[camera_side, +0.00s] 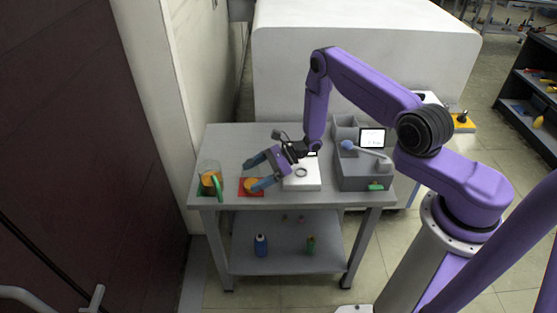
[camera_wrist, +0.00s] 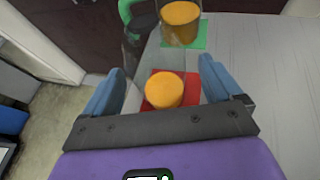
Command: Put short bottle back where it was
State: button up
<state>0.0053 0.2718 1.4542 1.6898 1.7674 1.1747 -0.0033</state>
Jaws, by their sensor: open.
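A short orange-topped round piece, which looks like the short bottle (camera_side: 250,184), stands on a red square pad (camera_side: 243,191) near the table's front left. In the wrist view the orange piece (camera_wrist: 164,90) is on the red pad (camera_wrist: 190,88), between the two blue fingers. My gripper (camera_side: 254,174) is open, with its fingers spread around or just above the piece. A gap shows on both sides, and I cannot tell the exact height. The wrist view shows my gripper (camera_wrist: 161,78) holding nothing.
A white scale-like box (camera_side: 302,182) and a grey compartment unit (camera_side: 362,175) stand to the right. The lower shelf holds several small bottles.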

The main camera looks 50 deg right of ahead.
jog(key=v, duration=1.6)
jog(key=shift+s+a+r, duration=0.1)
jog(key=shift+a+r, duration=0.05)
jog(key=shift+r, duration=0.05)
jog(key=s+a+r+n+g+h, duration=0.4)
jog(key=s+a+r+n+g, duration=0.8)
jog(key=n, duration=0.5)
jog(key=s+d+r+n+t+h, duration=0.1)
jog(key=s+r+n+t+h, duration=0.5)
jog(key=s+n, duration=1.1)
notch_tip(320, 180, up, 4)
jog(key=shift+d+r+n+h, duration=0.15)
jog(key=shift+r+n+h, duration=0.05)
jog(key=shift+n+h, duration=0.7)
